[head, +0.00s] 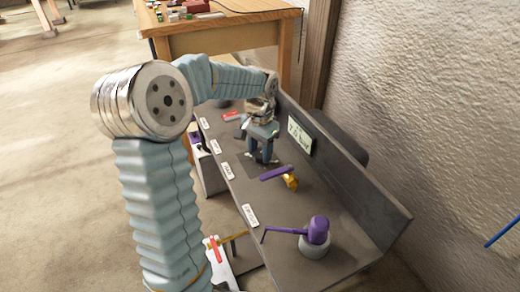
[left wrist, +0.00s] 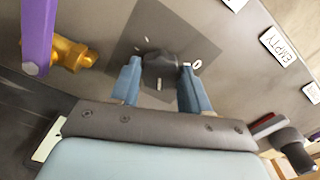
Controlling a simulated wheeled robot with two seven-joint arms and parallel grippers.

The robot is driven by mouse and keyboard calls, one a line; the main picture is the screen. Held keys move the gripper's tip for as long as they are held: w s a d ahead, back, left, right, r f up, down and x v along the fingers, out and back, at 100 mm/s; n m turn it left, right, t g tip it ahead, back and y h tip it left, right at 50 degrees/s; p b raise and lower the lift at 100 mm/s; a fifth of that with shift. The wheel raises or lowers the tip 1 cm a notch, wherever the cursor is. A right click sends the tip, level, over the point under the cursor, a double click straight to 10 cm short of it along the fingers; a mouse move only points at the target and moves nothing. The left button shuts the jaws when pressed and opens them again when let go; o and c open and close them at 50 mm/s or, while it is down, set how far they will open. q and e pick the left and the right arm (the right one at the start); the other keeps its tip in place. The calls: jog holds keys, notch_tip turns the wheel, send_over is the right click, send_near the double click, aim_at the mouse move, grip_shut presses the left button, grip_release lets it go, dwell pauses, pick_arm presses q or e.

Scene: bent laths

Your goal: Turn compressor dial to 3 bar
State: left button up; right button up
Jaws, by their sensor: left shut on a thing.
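The compressor dial is a dark knob (left wrist: 160,66) on a dark square plate (left wrist: 138,35) with white marks, seen in the left wrist view. In the head view the plate (head: 268,172) shows on the grey bench, and the knob is mostly hidden by my fingers. My left gripper (head: 263,158) reaches down over the plate; in the left wrist view its blue fingers (left wrist: 160,84) stand on both sides of the knob, shut on it. A pale sign (head: 299,134) on the back panel carries dark text that looks like "7.0 bar". My right gripper is not in view.
Close to the plate is a brass valve (head: 290,182) with a purple lever (head: 276,173). A grey can with a purple top (head: 318,230) stands nearer the front. White labels line the bench's left edge, one reading EMPTY (left wrist: 278,47). The back panel (head: 355,185) runs along the right.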

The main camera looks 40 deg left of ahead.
aim_at(260, 153)
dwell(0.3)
pick_arm(q)
jog(key=o, duration=1)
jog(key=shift+o, duration=0.2)
notch_tip(260, 153, up, 14)
jog(key=shift+f, duration=0.1)
